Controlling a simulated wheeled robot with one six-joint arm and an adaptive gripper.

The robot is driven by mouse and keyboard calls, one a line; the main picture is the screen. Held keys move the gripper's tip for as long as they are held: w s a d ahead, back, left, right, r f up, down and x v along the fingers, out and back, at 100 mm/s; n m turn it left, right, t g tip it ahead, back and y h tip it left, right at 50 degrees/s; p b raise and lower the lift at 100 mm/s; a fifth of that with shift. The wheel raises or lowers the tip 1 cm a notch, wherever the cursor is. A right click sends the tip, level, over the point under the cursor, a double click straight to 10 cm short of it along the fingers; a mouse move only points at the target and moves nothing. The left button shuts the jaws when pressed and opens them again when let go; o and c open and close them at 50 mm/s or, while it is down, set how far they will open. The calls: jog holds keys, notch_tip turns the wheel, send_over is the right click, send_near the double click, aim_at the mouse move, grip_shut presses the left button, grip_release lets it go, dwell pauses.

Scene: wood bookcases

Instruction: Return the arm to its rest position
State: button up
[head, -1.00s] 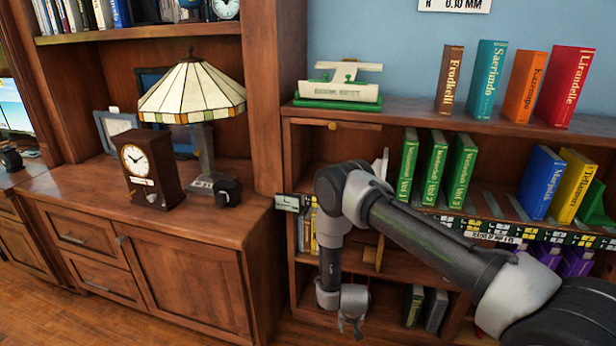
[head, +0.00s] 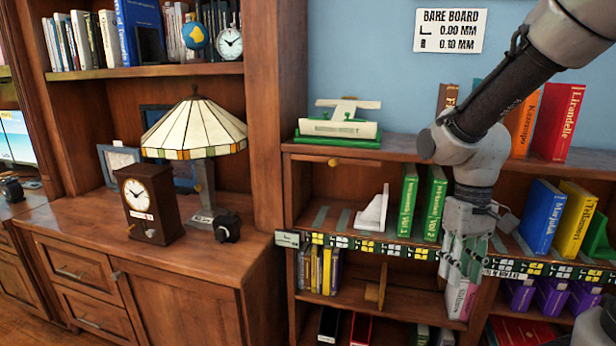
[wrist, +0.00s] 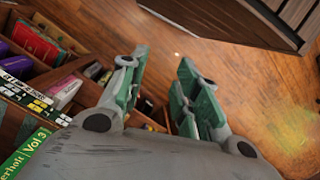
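My gripper (head: 458,272) points down in front of the shelf edge in the head view, right of two green books (head: 407,203). In the wrist view my gripper (wrist: 160,95) has its two green-padded fingers apart, with nothing between them, over the floor. A green book marked Vol 3 (wrist: 27,155) is close beside my gripper at the lower left of the wrist view; my wrist hides it in the head view. My arm comes down from the upper right, covering part of the top-shelf books.
Red (head: 558,122) and orange books stand on the bookcase top. Blue (head: 541,215) and yellow books stand to the right of my gripper. A white bookend (head: 372,213) stands left of the green books. A lamp (head: 195,128) and clock (head: 150,203) stand on the left cabinet. Open floor (wrist: 190,40) shows.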

jog(key=s+d+r+m+t, duration=0.1)
jog(key=s+d+r+t, duration=0.2)
jog(key=r, duration=0.3)
jog(key=s+d+r+m+t, duration=0.1)
jog(key=s+d+r+t, duration=0.2)
jog(key=s+r, duration=0.2)
jog(key=shift+d+r, duration=0.4)
jog(key=shift+r, duration=0.1)
